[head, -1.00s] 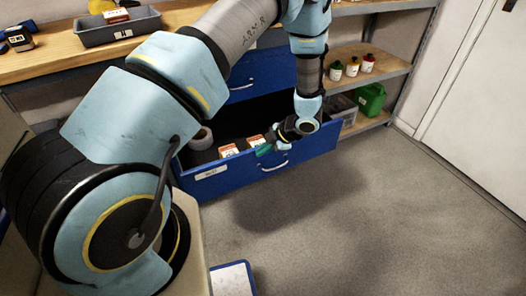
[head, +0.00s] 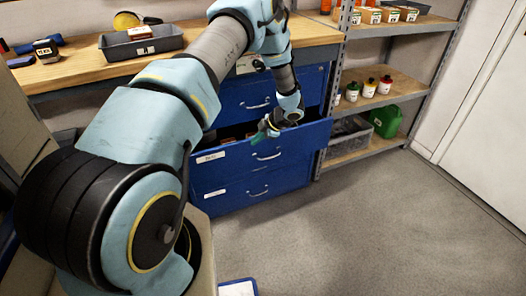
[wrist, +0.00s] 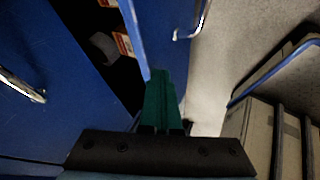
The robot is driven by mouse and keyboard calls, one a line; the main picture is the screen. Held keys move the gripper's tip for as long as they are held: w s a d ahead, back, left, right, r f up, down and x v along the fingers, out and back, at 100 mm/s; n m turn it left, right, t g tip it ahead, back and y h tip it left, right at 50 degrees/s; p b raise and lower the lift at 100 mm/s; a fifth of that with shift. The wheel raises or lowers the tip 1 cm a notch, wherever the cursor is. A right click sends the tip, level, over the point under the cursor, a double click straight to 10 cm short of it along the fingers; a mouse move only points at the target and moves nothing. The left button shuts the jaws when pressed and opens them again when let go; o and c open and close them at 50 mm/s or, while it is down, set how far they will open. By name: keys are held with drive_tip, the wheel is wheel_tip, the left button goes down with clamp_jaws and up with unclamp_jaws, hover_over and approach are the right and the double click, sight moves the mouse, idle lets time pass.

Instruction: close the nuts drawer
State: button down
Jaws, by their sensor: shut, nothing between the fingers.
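The pulled-out blue drawer (head: 285,148) is in the workbench cabinet, with a silver handle and a white label too small to read for sure. It is partly open, with a dark gap behind its front. In the wrist view its front (wrist: 165,28) runs down from the top, and small orange-and-white boxes (wrist: 122,42) lie inside. My gripper (head: 266,132) is at the top edge of the drawer front; its green fingers (wrist: 162,100) are shut and empty. The fingertips overlap the front's edge in the wrist view; I cannot tell whether they touch it.
A closed blue drawer (head: 240,102) is above and another (head: 250,187) below. A grey tray (head: 165,44) stands on the wooden bench top.

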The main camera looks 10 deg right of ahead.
drive_tip(key=w+a+b, duration=0.1)
drive_tip(key=w, duration=0.7)
drive_tip(key=shift+a, duration=0.25)
